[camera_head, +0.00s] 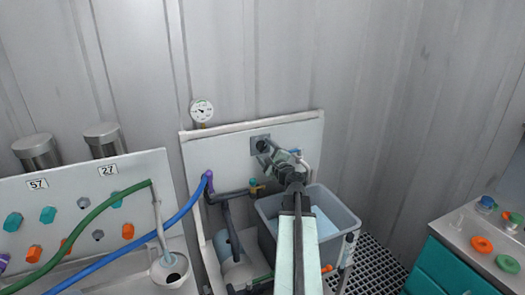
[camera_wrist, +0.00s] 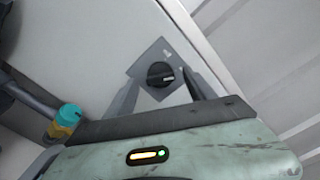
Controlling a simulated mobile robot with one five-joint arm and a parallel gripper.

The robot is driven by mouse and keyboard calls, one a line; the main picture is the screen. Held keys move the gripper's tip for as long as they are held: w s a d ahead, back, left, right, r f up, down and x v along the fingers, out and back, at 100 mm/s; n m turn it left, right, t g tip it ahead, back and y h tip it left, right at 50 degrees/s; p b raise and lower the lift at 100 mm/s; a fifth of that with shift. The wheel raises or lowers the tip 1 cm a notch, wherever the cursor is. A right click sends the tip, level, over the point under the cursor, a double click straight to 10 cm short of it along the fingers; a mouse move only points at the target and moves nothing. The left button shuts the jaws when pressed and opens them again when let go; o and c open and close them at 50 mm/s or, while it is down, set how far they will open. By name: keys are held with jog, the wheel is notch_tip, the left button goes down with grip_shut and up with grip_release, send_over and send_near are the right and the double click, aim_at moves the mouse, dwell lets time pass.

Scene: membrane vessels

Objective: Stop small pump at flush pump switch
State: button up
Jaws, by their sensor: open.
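The flush pump switch is a black rotary knob (camera_wrist: 160,74) with a pale mark on a grey square plate, which appears tilted in the wrist view. The plate (camera_head: 257,146) also shows in the head view, on the upright white panel (camera_head: 222,152); there my gripper partly hides the knob. My gripper (camera_head: 272,156) is open and empty in front of the plate. In the wrist view its two fingers (camera_wrist: 163,72) lie on either side of the knob. I cannot tell whether they touch it. A small pale cylindrical unit, perhaps the pump (camera_head: 236,272), sits low beside my arm.
A grey tub of liquid (camera_head: 340,215) stands below the switch, right of my arm. A teal-capped brass valve (camera_head: 254,187) sits on the pipe below; it also shows in the wrist view (camera_wrist: 66,120). A gauge (camera_head: 201,110) tops the panel. Green (camera_head: 90,215) and blue (camera_head: 130,247) hoses run left.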

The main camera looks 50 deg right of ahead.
jog(key=shift+w+d, duration=0.25)
jog(key=shift+w, duration=0.4)
jog(key=shift+c, duration=0.3)
